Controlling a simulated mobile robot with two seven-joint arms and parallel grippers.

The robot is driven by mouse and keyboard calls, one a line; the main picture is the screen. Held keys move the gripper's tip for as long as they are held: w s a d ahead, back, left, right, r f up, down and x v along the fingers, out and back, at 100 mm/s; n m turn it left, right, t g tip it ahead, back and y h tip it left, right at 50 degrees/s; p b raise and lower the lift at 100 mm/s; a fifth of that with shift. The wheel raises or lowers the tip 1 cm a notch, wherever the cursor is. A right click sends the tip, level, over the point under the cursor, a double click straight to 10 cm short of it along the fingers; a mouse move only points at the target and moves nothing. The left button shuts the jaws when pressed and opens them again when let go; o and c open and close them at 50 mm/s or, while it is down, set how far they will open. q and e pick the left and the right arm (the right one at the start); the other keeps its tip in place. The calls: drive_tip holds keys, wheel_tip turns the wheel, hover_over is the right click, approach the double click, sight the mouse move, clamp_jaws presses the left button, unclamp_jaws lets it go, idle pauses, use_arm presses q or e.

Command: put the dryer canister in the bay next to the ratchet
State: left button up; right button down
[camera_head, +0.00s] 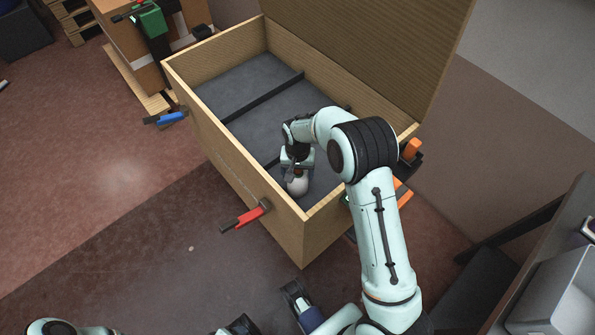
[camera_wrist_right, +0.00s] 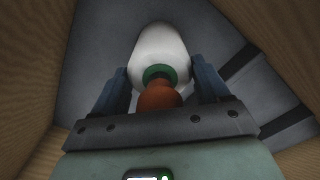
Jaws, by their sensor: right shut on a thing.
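The dryer canister (camera_head: 298,186) is a white rounded body, with a green ring and an orange-brown end (camera_wrist_right: 158,97) in the right wrist view. My right gripper (camera_head: 297,169) is shut on it; its blue fingers lie on both sides in the wrist view (camera_wrist_right: 165,88). They are inside the near end of the open wooden crate (camera_head: 240,165), over its near bay. I cannot tell whether the canister touches the grey floor. Dark dividers (camera_head: 262,97) split the crate into bays. I cannot make out a ratchet; my arm hides part of the crate.
The crate's raised lid (camera_head: 375,45) stands behind it. Red (camera_head: 247,217), blue (camera_head: 168,118) and orange (camera_head: 411,149) handles stick out from the crate's sides. A cardboard box with a green tool (camera_head: 152,20) stands behind left. The floor at left is clear.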

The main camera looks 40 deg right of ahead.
drive_tip(key=shift+f, duration=0.15)
unclamp_jaws()
wheel_tip(320, 180, up, 12)
drive_tip(key=shift+r+p, duration=0.25)
drive_tip(key=shift+p, duration=0.85)
